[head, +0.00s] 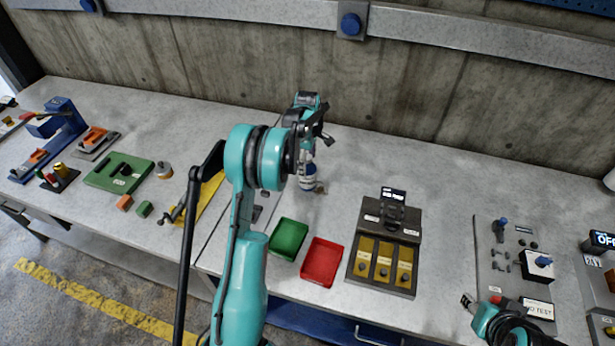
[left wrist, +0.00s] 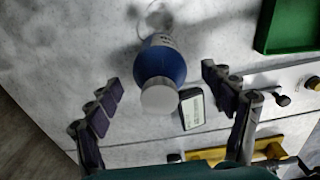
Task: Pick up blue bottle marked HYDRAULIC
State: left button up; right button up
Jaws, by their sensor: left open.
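The blue bottle (head: 307,182) stands on the workbench behind the green tray, partly hidden by my left arm in the head view. In the left wrist view the blue bottle (left wrist: 163,62) shows a blue shoulder, a pale cap towards the camera and a white label that I cannot read. My left gripper (head: 311,132) is close to the bottle in the head view. In the left wrist view the left gripper (left wrist: 160,80) is open, its dark padded fingers apart on either side of the bottle's cap, not touching it. My right gripper (head: 469,302) is at the lower right, away from the bottle.
A green tray (head: 288,239) and a red tray (head: 322,262) lie in front of the bottle. A dark box with yellow slots (head: 383,262) stands right of them. A yellow item (head: 208,198) lies to the left. The concrete wall (head: 400,85) rises behind.

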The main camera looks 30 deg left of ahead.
pick_arm(q)
jog(key=shift+f, duration=0.7)
jog(key=shift+r, duration=0.1)
grip_shut()
jog(key=shift+r, duration=0.1)
